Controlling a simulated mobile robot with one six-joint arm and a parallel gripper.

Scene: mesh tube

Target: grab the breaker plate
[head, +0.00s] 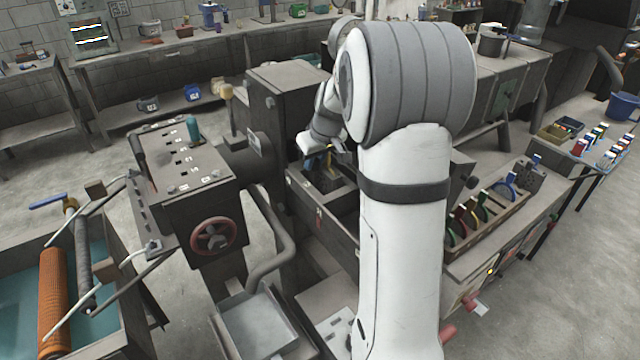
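I cannot make out the breaker plate for certain. My gripper (335,152) is small in the head view, partly behind my own white arm. It is over an open grey trough beside the machine, close above a dark speckled block (322,178). A small yellow piece (328,157) shows at the fingers. Whether the fingers are open or touch anything is too small to tell. A wooden rack (490,228) to the right of my arm holds several upright round pieces with coloured handles, in green, yellow, red and blue.
A grey machine head with a red handwheel (219,235) stands left of my gripper. A water tank (18,300) with an orange mesh roll (55,300) is at the lower left. Benches line the back. A blue bucket (623,106) is far right. Bare floor lies between.

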